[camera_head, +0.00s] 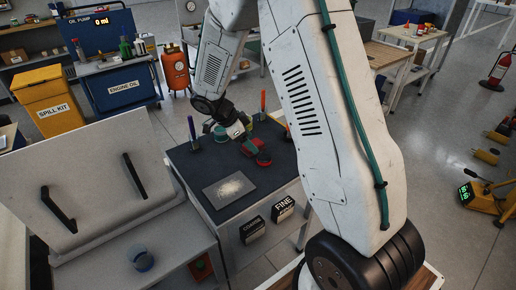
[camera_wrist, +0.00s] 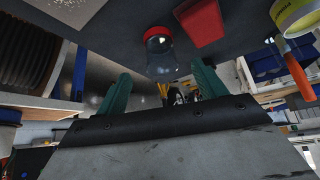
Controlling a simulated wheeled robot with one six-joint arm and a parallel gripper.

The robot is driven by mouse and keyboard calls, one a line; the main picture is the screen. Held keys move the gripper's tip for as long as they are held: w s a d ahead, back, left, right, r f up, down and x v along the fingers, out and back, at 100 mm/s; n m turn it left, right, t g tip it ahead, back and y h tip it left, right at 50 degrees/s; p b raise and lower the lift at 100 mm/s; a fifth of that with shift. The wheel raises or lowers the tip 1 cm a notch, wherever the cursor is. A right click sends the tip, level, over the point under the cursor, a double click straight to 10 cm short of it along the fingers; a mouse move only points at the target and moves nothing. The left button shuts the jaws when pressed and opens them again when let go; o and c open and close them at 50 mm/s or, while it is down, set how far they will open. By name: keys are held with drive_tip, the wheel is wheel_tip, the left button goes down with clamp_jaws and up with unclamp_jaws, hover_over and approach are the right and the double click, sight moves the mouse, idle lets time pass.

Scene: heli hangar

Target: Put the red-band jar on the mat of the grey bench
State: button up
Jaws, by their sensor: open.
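The red-band jar (camera_wrist: 160,55) is a clear glass jar with a red band at one end. In the wrist view it stands on the dark surface, between and beyond my two green fingertips. My gripper (camera_wrist: 162,88) is open and empty, with a visible gap to the jar. In the head view my gripper (camera_head: 246,143) is low over the dark-topped bench (camera_head: 190,167); its fingers partly cover the red things there, so the jar is hard to pick out. A grey bench (camera_head: 100,262) with an upright panel stands at the lower left. I cannot make out its mat clearly.
A red tray (camera_wrist: 202,22) sits close beside the jar. A plate with pale grit (camera_head: 230,190) lies on the dark bench. A clear blue-tinted jar (camera_head: 140,258) stands on the grey bench.

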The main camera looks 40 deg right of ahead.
drive_tip(key=s+a+r+n+t+y, duration=0.1)
drive_tip(key=s+a+r+n, duration=0.25)
drive_tip(key=s+r, duration=0.4)
drive_tip(key=s+a+r+n+y, duration=0.15)
drive_tip(key=s+r+n, duration=0.3)
drive_tip(key=r, duration=0.55)
drive_tip(key=s+a+r+n+t+y, duration=0.1)
drive_tip(key=s+a+r+n+y, duration=0.1)
drive_tip(key=s+n, duration=0.5)
drive_tip(key=s+a+r+n+t+y, duration=0.1)
drive_tip(key=s+a+r+n, duration=0.1)
drive_tip(key=s+a+n, duration=0.2)
drive_tip(key=shift+s+a+r+n+y, duration=0.3)
drive_tip(key=shift+s+n, duration=1.2)
drive_tip(key=shift+s, duration=2)
drive_tip(key=shift+d+t, duration=0.1)
drive_tip(key=shift+t, duration=0.2)
